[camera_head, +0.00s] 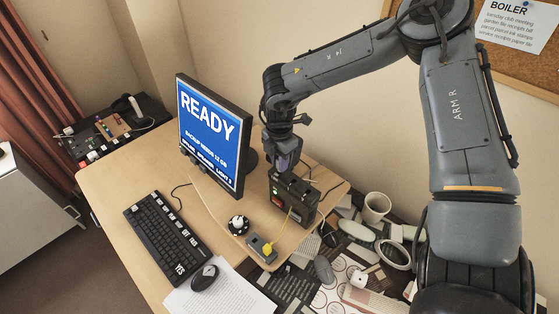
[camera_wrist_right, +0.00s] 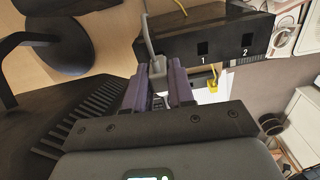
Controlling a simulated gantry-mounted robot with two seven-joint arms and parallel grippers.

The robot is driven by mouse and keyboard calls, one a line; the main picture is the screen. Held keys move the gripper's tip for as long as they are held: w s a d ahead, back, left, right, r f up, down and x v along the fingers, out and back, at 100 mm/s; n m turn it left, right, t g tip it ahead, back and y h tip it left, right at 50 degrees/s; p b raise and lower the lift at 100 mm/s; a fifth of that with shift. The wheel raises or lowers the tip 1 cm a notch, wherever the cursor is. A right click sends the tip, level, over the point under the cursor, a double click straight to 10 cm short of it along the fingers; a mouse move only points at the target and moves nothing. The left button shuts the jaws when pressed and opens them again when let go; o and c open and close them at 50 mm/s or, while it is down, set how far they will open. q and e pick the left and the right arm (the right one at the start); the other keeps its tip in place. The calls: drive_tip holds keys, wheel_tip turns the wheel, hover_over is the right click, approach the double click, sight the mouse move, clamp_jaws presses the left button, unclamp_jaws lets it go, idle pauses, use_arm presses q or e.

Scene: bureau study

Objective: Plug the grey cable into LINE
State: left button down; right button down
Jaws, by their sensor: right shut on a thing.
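A black box (camera_head: 293,197) with a green light stands on the desk, right of the monitor. My right gripper (camera_head: 287,165) points down at its back edge. In the right wrist view the box (camera_wrist_right: 228,38) shows two square sockets marked 1 and 2. There my right gripper (camera_wrist_right: 158,90) is shut on the grey cable (camera_wrist_right: 151,35), whose grey end lies between the purple fingers. The cable passes the left end of the box. I cannot tell whether its plug is in a socket. No LINE label is readable. My left gripper is out of view.
The monitor (camera_head: 213,130) stands close left of the gripper. A yellow cable (camera_head: 284,228) runs from the box to a small grey unit (camera_head: 258,246). A black-and-white round object (camera_head: 238,225), keyboard (camera_head: 162,233) and mouse (camera_head: 204,278) lie in front. A mug (camera_head: 376,207) and clutter lie right.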

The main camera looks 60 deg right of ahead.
idle(0.8)
idle(0.6)
drive_tip(key=shift+b, duration=0.45)
idle(0.4)
drive_tip(key=shift+f, duration=0.25)
idle(0.4)
drive_tip(key=shift+f+b, duration=0.65)
drive_tip(key=shift+b, duration=0.2)
idle(0.4)
drive_tip(key=c, duration=0.9)
unclamp_jaws()
